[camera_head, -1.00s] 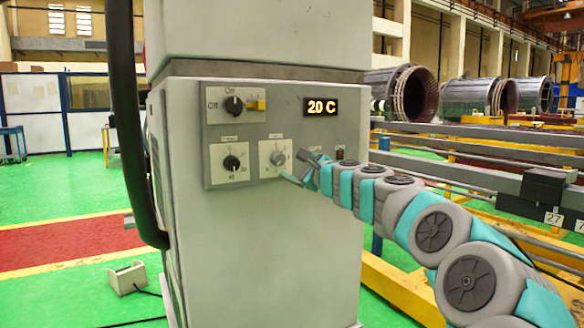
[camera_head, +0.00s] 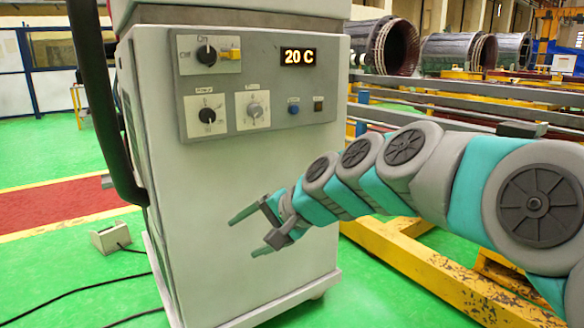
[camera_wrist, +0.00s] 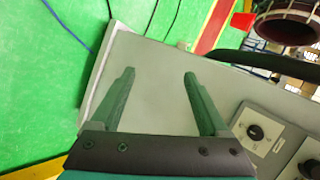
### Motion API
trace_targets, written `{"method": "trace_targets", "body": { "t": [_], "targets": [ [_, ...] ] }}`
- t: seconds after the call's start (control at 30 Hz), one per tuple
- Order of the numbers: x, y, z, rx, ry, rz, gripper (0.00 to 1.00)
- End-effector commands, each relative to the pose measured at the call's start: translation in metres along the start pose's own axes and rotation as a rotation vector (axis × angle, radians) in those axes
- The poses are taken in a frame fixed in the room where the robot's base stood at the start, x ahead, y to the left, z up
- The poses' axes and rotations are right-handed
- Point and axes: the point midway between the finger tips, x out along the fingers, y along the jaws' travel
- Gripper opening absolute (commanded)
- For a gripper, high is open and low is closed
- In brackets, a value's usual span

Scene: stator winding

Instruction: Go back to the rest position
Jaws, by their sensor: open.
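My gripper (camera_head: 246,232) is open and empty in the head view, in front of the lower part of a white cabinet (camera_head: 230,185), below its control panel. In the wrist view my gripper's two fingers (camera_wrist: 157,90) are spread apart with only the cabinet's plain face (camera_wrist: 150,75) between them. The panel (camera_head: 262,80) carries a black upper knob (camera_head: 206,54), a black lower knob (camera_head: 207,115), a grey knob (camera_head: 254,110) and a display (camera_head: 298,57) reading 20 C. My fingers are apart from the knobs.
A black hose (camera_head: 105,110) runs down the cabinet's left side. A small beige box (camera_head: 111,237) with a cable lies on the green floor at left. Yellow rails (camera_head: 400,265) stand behind my arm at right. Large cylinders (camera_head: 384,45) are at the back right.

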Motion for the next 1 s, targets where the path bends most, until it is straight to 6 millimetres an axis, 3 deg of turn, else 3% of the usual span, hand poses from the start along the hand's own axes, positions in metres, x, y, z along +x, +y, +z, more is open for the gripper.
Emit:
{"method": "trace_targets", "body": {
  "t": [0.03,0.17,0.3,0.5,0.6,0.7,1.0],
  "targets": [
    [-0.006,0.032,0.017,-0.058,-0.016,0.08,0.79],
    [-0.024,0.112,0.054,-0.191,-0.076,0.28,0.79],
    [-0.054,0.197,0.09,-0.291,-0.159,0.486,0.79],
    [-0.108,0.3,0.137,-0.36,-0.295,0.735,0.79],
    [-0.131,0.333,0.155,-0.368,-0.353,0.817,0.79],
    [-0.145,0.353,0.167,-0.37,-0.392,0.865,0.79],
    [-0.153,0.362,0.172,-0.372,-0.411,0.889,0.78]
  ]
}}
